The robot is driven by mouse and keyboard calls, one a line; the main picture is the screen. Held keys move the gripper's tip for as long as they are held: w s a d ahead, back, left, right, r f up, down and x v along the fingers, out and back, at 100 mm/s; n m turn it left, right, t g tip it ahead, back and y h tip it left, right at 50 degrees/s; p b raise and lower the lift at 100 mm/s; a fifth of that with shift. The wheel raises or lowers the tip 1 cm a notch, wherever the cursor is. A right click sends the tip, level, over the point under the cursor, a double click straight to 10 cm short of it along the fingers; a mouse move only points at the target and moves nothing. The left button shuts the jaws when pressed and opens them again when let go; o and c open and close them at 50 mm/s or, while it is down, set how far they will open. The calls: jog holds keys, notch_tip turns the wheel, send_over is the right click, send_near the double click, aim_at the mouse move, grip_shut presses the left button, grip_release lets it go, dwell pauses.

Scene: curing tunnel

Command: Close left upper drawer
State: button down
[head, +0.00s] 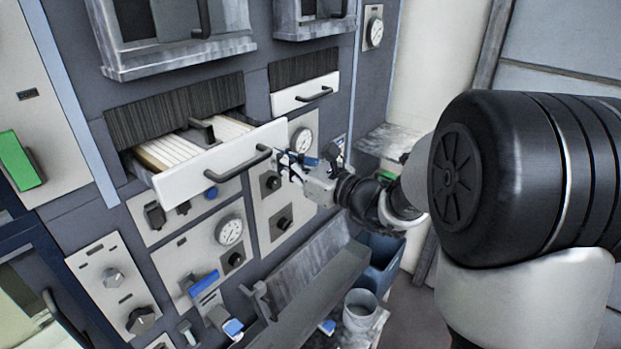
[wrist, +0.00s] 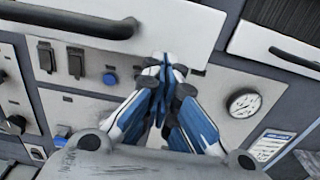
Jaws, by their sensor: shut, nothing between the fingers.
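The left upper drawer (head: 222,163) is pulled out of the grey panel. It has a white front, a black bar handle (head: 238,164) and light slats inside with a black grip across them. My gripper (head: 283,157) is shut and empty at the right end of this drawer front. In the wrist view the shut fingertips (wrist: 165,62) are at the lower edge of the white front (wrist: 180,25), right of its handle (wrist: 70,18). I cannot tell whether they touch it.
A second white drawer (head: 304,94) to the right looks pushed in. Gauges (head: 229,230), knobs and switches cover the panel below. A metal trough (head: 310,285) and a grey bucket (head: 360,308) stand lower down. A metal ledge (head: 178,57) juts out above.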

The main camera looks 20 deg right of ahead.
jog(key=b+x, duration=0.2)
jog(key=x, duration=1)
jog(key=shift+w+a+b, duration=0.2)
jog(key=shift+w+b, duration=0.1)
jog(key=shift+d, duration=0.1)
